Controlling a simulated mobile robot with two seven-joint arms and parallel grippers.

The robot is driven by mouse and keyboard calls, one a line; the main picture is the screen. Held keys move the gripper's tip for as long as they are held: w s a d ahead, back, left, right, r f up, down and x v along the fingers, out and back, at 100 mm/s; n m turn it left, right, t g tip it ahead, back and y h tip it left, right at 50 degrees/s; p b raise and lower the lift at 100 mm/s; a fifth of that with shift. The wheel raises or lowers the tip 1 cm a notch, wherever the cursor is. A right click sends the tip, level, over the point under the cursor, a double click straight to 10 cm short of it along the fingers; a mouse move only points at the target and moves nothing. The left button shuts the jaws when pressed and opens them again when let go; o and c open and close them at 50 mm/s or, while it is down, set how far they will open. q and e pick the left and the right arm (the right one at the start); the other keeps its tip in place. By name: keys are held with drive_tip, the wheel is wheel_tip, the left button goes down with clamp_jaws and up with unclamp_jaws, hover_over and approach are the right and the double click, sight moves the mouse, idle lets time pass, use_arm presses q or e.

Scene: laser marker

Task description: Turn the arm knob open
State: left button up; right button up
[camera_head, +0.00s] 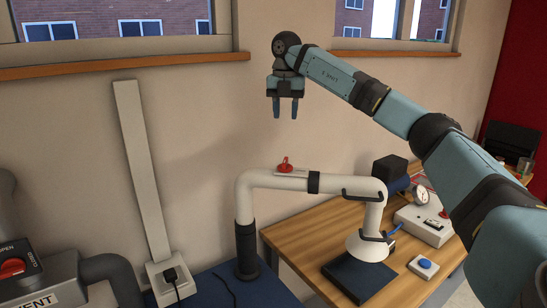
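The white extraction arm (330,182) rises from a black base joint and bends across to a hood over the table. A small red knob (286,165) sits on top of its horizontal tube, on a pale plate. My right gripper (285,109) points down in the air above the red knob, in front of the wall, clearly apart from it. Its two blue fingers are spread with nothing between them. The knob's exact setting is too small to read. My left gripper is not in view.
A wooden table (300,246) holds a dark pad (357,278), a blue button (425,264) and a grey control box (424,222) with a gauge. At lower left is another red knob (12,268) on a panel marked OPEN and CLOSED. A pale vertical conduit (143,170) runs up the wall.

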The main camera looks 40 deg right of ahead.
sight(285, 159)
wheel_tip(285, 159, down, 12)
drive_tip(key=shift+s+d+f+p, duration=0.1)
drive_tip(key=shift+f+p, duration=0.1)
drive_tip(key=shift+p, duration=0.7)
drive_tip(key=shift+f, duration=0.6)
clamp_jaws()
